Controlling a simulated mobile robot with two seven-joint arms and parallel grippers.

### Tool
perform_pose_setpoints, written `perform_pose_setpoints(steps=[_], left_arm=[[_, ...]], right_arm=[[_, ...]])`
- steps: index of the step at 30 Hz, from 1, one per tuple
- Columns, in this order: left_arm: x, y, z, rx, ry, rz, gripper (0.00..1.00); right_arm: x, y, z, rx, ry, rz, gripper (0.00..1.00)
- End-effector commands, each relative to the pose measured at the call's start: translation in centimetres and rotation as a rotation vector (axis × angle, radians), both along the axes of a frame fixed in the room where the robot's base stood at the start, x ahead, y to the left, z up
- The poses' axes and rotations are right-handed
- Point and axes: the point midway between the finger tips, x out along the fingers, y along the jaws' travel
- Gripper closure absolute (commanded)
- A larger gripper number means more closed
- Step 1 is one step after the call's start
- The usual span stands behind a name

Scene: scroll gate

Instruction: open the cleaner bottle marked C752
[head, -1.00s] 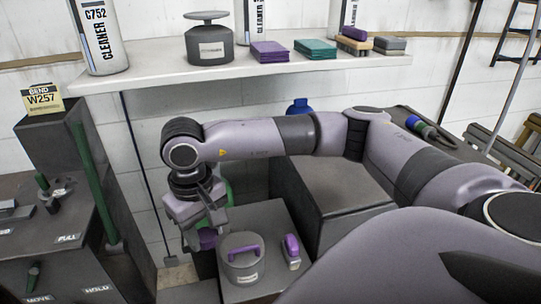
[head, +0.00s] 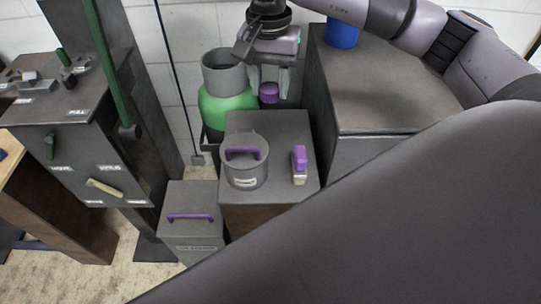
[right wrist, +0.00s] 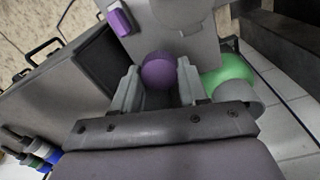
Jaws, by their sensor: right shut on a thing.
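The cleaner bottle marked C752 is not in any view now. My right gripper (head: 268,84) is pointed down behind the grey pot and right of the green bottle. It is shut on a round purple thing (head: 269,93), which shows below its fingers. In the right wrist view the purple thing (right wrist: 158,71) sits between the two fingers (right wrist: 157,87). I cannot tell whether it is a cap or a ball. My left gripper is not in view.
A green bottle (head: 228,112) with a grey collar stands behind a grey pot (head: 244,172) with a purple handle. A purple-topped brush-like item (head: 299,165) is right of the pot. A dark lever cabinet (head: 85,110) stands left; a large grey box (head: 380,80) stands right.

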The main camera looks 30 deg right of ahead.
Motion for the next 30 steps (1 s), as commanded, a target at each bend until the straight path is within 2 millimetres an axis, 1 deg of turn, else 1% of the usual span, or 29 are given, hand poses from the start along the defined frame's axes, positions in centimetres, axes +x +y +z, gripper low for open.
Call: perform_pose_setpoints(steps=[1,3,6,10,14,17,27,30], left_arm=[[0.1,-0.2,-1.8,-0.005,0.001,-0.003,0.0],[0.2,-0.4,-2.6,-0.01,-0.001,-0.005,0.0],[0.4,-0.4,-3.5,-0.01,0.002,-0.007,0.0],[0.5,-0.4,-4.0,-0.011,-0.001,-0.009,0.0],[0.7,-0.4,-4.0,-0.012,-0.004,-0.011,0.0],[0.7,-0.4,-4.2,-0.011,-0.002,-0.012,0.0],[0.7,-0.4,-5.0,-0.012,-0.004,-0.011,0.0],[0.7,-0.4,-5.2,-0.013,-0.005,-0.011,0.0]], right_arm=[[0.4,-0.7,-0.9,0.005,-0.004,-0.11,0.94],[0.8,-1.7,-0.6,0.011,-0.005,-0.259,0.94],[1.1,-2.7,-0.3,0.021,-0.004,-0.435,0.94],[1.2,-3.6,0.2,0.029,0.001,-0.584,0.94],[1.2,-4.0,0.0,0.031,0.005,-0.649,0.94],[1.2,-4.1,-1.5,0.029,0.008,-0.66,0.94],[1.1,-4.1,-10.6,0.028,0.009,-0.657,0.94],[1.1,-4.0,-12.8,0.029,0.008,-0.656,0.94]])
